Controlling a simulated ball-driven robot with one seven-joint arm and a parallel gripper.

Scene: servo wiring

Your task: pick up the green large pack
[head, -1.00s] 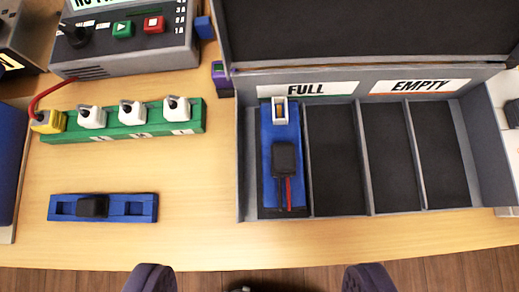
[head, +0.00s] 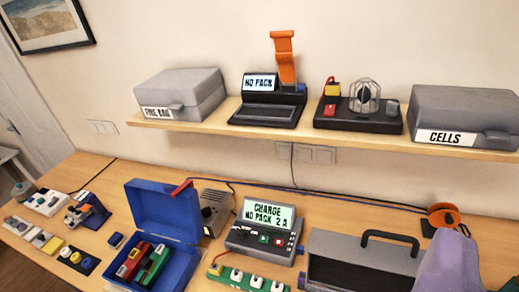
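A green pack (head: 153,266) sits in the open blue case (head: 178,279) at the lower left of the head view. It lies beside a red pack (head: 132,262); its lower end is near the picture's bottom edge. A purple-grey part of my gripper (head: 450,264) shows at the lower right, in front of the grey box, well to the right of the blue case. Its fingertips cannot be made out, so I cannot tell whether it is open or holds anything.
The charger (head: 264,238) reads "CHARGE NO PACK 2 A". A green strip with white connectors (head: 240,281) lies before it. The grey box (head: 365,258) with a black handle stands at right. The wall shelf (head: 215,126) carries cases and devices. Small parts lie at far left.

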